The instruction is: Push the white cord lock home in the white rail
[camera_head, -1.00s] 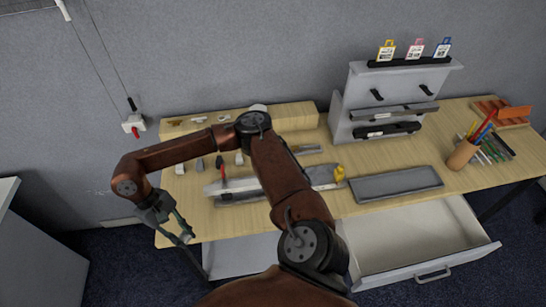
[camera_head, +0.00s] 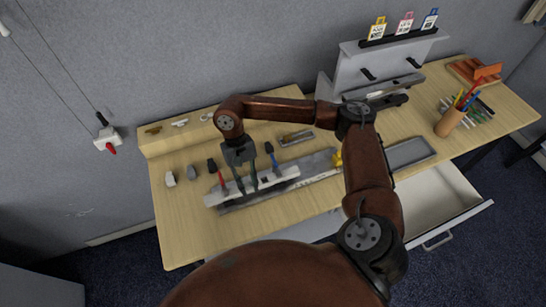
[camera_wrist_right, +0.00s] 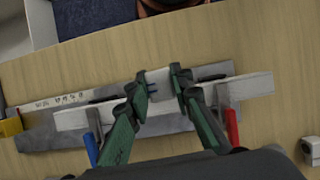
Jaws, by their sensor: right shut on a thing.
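The white rail (camera_head: 284,178) lies on a grey base plate on the table, left of its middle; it also crosses the right wrist view (camera_wrist_right: 250,88). My right gripper (camera_head: 243,188) points down at the rail, between a red-handled clamp (camera_head: 220,180) and a blue-handled clamp (camera_head: 270,153). In the right wrist view its green fingers are shut on a small pale block (camera_wrist_right: 161,83), apparently the white cord lock. The block is at the rail between the fingertips. The fingers hide part of it, and I cannot tell how deep it sits. My left gripper is out of view.
Several small pieces, including a white one (camera_head: 170,178) and a grey one (camera_head: 191,172), stand left of the rail. A grey rack (camera_head: 350,75), a pen cup (camera_head: 449,122) and a grey tray (camera_head: 410,152) are to the right. A drawer (camera_head: 432,205) is open below the table.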

